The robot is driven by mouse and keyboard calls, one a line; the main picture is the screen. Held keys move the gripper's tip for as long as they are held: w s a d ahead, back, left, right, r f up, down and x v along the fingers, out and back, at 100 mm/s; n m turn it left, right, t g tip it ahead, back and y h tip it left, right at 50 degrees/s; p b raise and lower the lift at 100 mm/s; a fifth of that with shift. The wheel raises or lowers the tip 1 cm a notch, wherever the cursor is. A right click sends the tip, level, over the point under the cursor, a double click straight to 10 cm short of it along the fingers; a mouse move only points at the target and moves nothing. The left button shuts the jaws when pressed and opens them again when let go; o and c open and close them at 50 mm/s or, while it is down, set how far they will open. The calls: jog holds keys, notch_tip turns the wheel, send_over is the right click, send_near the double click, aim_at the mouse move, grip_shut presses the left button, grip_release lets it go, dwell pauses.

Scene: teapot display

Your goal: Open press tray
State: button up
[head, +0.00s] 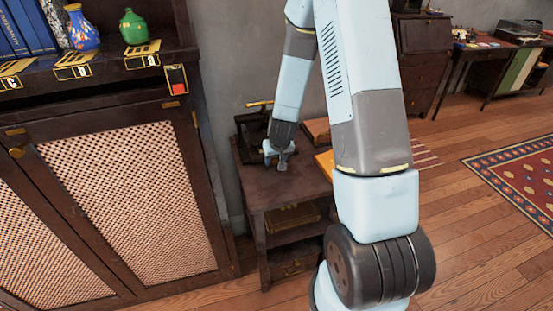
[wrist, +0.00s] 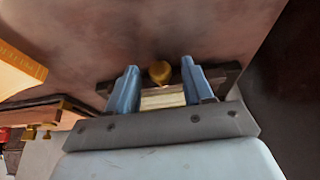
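A dark press (head: 250,126) with a brass bar on top stands at the back of a small wooden table (head: 300,184), against the wall. My gripper (head: 282,163) is low over the table, in front of the press. In the wrist view my gripper (wrist: 160,66) has its two blue fingers spread apart. A round brass knob (wrist: 159,72) shows between the fingers, with no clear contact on either side. A dark wooden frame with a pale inside, perhaps the press tray (wrist: 230,75), lies behind the fingers, and they partly hide it.
A dark cabinet (head: 130,190) with lattice doors stands close on the left, with vases (head: 133,27) and books on its shelf. A brown box (head: 316,130) and an orange-yellow board (head: 324,161) are on the table's right. The wooden floor (head: 460,230) on the right is open.

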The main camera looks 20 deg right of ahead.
grip_shut()
dwell(0.4)
